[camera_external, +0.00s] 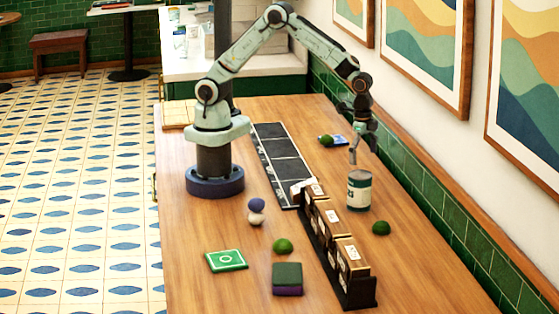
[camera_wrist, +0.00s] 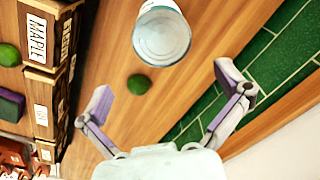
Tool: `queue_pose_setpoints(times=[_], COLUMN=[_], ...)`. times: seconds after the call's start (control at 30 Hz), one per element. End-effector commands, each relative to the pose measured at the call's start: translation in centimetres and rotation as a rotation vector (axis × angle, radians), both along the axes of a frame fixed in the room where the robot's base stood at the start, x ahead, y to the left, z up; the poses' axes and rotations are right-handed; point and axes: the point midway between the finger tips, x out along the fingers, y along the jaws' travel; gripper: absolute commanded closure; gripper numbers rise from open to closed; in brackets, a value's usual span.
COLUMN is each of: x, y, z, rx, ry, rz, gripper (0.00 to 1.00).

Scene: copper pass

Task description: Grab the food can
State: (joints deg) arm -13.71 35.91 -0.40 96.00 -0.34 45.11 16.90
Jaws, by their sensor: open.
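The food can (camera_external: 359,190) stands upright on the wooden table, right of the black rack of boxes.
A rack of labelled boxes (camera_external: 337,240) stands close left of the can. A green ball-like item (camera_external: 381,228) lies right of it, also seen in the wrist view (camera_wrist: 139,84). A black tray (camera_external: 283,160) lies behind the rack. The tiled wall (camera_external: 425,185) borders the table's right side.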

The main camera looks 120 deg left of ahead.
Motion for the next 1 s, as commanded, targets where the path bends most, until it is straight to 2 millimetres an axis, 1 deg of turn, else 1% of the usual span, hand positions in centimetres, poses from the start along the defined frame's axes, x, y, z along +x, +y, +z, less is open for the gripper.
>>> queue_pose_setpoints(times=[0.03, 0.13, 0.23, 0.4, 0.5, 0.63, 0.87, 0.97, 1.0], x=[-0.6, -1.1, -1.1, -1.1, -1.1, -1.1, -1.1, -1.1, -1.1], y=[0.3, 0.6, 0.7, 0.7, 0.7, 0.7, 0.7, 0.7, 0.7], z=[-1.3, -2.8, -4.0, -6.8, -8.0, -8.8, -8.9, -8.9, -8.9], rx=[-0.008, -0.014, -0.014, -0.014, -0.014, -0.013, -0.012, -0.012, -0.012], ry=[0.03, 0.055, 0.054, 0.054, 0.053, 0.05, 0.049, 0.049, 0.049], rz=[0.009, 0.021, 0.025, 0.024, 0.024, 0.024, 0.024, 0.024, 0.024], gripper=[0.01, 0.01, 0.01, 0.01, 0.01, 0.01, 0.01, 0.29, 0.42])
